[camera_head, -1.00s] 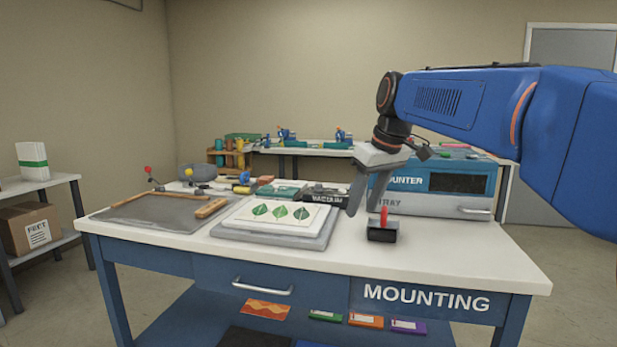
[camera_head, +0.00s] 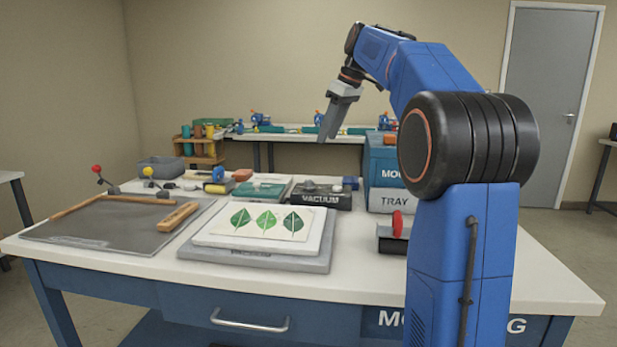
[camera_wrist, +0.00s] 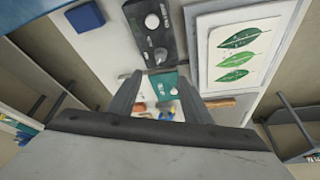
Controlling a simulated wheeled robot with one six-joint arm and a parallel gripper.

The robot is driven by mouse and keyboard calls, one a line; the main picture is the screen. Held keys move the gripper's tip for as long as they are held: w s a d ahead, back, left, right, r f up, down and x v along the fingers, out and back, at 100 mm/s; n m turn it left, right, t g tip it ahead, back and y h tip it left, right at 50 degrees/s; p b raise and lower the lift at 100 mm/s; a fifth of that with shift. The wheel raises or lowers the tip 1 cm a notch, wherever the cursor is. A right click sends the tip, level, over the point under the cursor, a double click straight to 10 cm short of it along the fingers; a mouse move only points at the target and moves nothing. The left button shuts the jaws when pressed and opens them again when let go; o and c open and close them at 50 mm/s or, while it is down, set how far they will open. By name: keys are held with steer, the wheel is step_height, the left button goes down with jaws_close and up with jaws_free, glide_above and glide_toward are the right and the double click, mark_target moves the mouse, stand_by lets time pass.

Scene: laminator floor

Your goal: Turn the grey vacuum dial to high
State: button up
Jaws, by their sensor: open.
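The dark vacuum box (camera_head: 322,197), lettered VACUUM, stands toward the back of the white table. In the wrist view its top (camera_wrist: 138,22) shows two pale round knobs, one (camera_wrist: 152,21) nearer the picture's top and one (camera_wrist: 158,56) nearer my fingers. I cannot tell for certain which is the grey dial, or its setting. My gripper (camera_head: 333,125) hangs in the air above the back of the table, fingers angled down. In the wrist view its two fingers (camera_wrist: 160,80) are apart with nothing held, and the box lies beyond their tips.
A press board with a leaf print (camera_head: 268,222) lies in front of the box. A framed grey screen (camera_head: 110,232) is at left. A red-handled block (camera_head: 390,240) and a blue mounter (camera_head: 385,165) stand at right. A small blue block (camera_wrist: 87,15) is beside the vacuum box.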

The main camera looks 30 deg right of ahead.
mark_target(309, 181)
steer(key=x, duration=1.6)
steer(key=shift+w+f, duration=0.1)
steer(key=shift+c, duration=0.7)
steer(key=shift+a, duration=0.1)
steer(key=c, duration=0.9)
